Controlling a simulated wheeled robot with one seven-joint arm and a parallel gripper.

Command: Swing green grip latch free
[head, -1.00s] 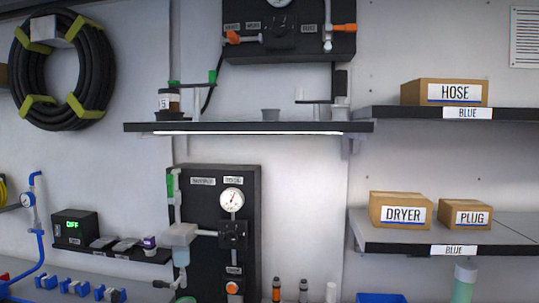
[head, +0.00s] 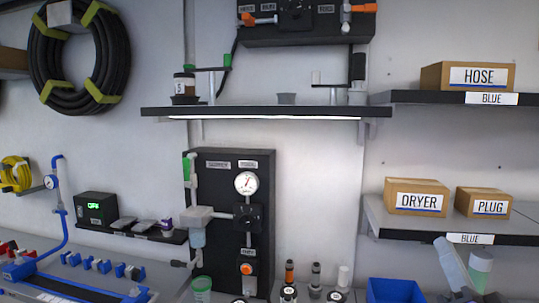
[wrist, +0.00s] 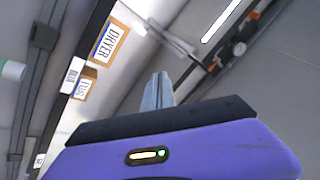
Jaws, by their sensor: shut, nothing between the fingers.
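The likely latch (head: 226,61) stands on the middle shelf in the head view: a lever arm on a post with an upright green grip at its right end. Another green handle (head: 188,168) is at the left edge of the lower black panel. My gripper (wrist: 157,90) shows in the wrist view as pale fingers, shut and empty. A tilted pale shape low right in the head view seems to be my gripper too (head: 450,264), well away from the latch.
Boxes marked DRYER (head: 416,197), PLUG (head: 483,202) and HOSE (head: 467,76) sit on the right shelves. A blue bin (head: 396,291) and several bottles are below.

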